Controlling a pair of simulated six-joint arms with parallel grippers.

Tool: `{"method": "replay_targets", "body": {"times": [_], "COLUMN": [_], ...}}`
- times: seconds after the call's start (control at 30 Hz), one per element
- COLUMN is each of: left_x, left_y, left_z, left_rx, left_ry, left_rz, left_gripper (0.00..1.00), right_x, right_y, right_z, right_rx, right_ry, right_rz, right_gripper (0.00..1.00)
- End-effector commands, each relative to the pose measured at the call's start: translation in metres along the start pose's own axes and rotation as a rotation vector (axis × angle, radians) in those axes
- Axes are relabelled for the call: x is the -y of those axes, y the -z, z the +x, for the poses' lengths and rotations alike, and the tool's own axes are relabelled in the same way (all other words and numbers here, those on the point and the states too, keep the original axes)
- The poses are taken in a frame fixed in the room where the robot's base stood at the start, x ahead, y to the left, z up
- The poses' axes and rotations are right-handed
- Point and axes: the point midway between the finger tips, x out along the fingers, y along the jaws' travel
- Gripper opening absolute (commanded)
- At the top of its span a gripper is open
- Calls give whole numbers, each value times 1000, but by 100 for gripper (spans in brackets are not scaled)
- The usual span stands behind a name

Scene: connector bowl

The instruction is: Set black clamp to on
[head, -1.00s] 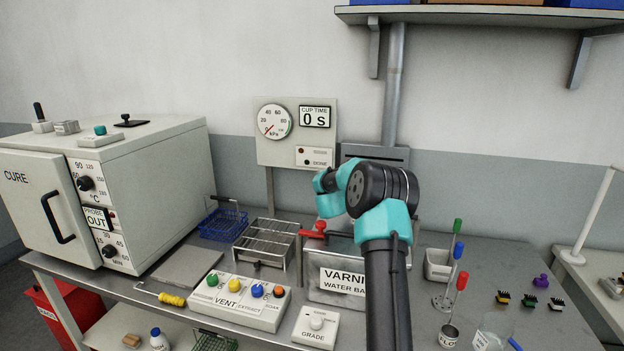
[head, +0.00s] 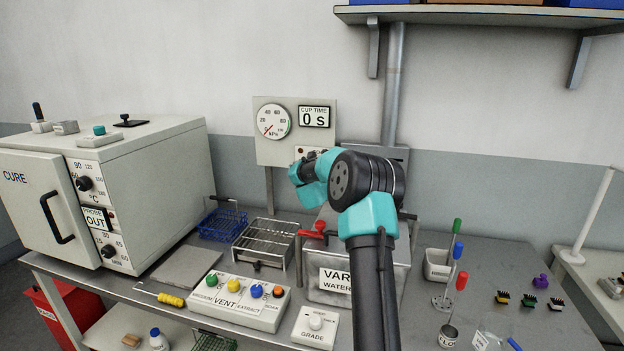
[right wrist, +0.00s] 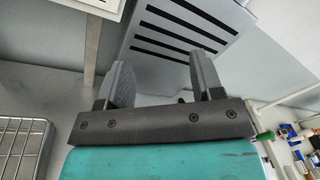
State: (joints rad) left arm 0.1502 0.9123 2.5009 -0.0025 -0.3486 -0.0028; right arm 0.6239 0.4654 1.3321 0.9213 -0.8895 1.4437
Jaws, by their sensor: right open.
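I cannot tell for sure which part is the black clamp. A small dark piece (head: 406,216) shows at the right of the varnish water bath (head: 330,280), partly hidden by my right arm. A red handle (head: 312,230) stands at the bath's left side. My right gripper is hidden behind my own wrist in the head view. In the right wrist view my right gripper (right wrist: 160,82) is open, with nothing between its fingers, facing a slotted grey panel (right wrist: 190,25). A small dark bit (right wrist: 183,100) shows between the fingers, farther off. My left gripper is not in view.
A wire rack (head: 262,262) and blue basket (head: 222,222) stand left of the bath. The vent button box (head: 236,302) and grade dial (head: 316,324) are in front. A gauge panel (head: 296,132) stands behind. The oven (head: 160,180) fills the left.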

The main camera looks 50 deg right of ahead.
Motion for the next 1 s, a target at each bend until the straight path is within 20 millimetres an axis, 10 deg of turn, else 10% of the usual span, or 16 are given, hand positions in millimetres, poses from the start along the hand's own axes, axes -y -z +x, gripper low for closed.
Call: {"method": "replay_targets", "body": {"times": [1.0], "left_x": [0], "left_y": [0], "left_z": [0], "left_rx": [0], "left_ry": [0], "left_rz": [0], "left_gripper": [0], "right_x": [-58], "right_y": [-17], "right_z": [-29], "right_rx": [90], "right_ry": [-152], "right_rz": [-183], "right_gripper": [60]}}
